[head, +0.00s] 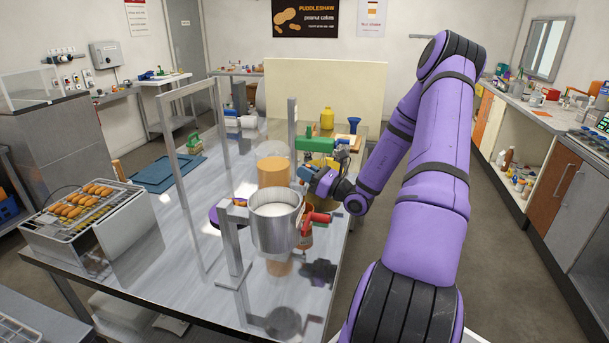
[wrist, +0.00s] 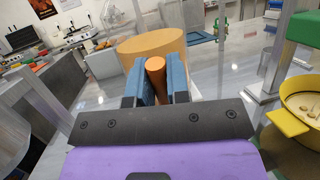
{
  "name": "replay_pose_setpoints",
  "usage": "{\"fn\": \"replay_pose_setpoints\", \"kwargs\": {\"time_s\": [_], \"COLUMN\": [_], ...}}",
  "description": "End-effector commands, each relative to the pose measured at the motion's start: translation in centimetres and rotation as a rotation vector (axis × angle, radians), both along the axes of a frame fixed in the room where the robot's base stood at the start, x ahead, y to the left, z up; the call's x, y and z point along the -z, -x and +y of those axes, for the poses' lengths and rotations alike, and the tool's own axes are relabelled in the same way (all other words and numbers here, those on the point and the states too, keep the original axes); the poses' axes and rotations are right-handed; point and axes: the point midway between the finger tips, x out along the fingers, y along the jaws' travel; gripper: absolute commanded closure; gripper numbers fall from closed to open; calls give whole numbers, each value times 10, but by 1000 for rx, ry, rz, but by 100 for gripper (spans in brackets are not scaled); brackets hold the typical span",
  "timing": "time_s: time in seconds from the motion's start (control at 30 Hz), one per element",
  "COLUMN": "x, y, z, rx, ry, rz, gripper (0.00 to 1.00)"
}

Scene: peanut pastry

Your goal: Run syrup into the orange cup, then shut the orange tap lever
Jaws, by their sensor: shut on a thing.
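My gripper (head: 308,173) is beside the right side of a tank with orange contents (head: 273,172), in the middle of the table. In the wrist view its blue fingers (wrist: 156,80) are shut on an orange rod-like handle (wrist: 156,66), which looks like the orange tap lever. The orange tank (wrist: 140,45) stands just beyond the fingertips there. The tap's spout is hidden behind my gripper. I cannot make out the orange cup in either view, nor whether syrup is running.
A grey metal tank (head: 276,228) with pale contents and a red tap (head: 314,219) stands nearer. A yellow vessel (wrist: 300,118) is right of my gripper in the wrist view. Metal posts (head: 291,125) rise from the table.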

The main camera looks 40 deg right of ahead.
Motion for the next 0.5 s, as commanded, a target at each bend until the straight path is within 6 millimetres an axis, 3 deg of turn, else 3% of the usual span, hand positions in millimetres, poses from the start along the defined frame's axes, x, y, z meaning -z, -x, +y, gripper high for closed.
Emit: {"fn": "replay_pose_setpoints", "kwargs": {"time_s": [0.5], "x": [-2], "y": [-5], "z": [4], "rx": [0], "ry": [71], "rz": [117], "gripper": [100]}}
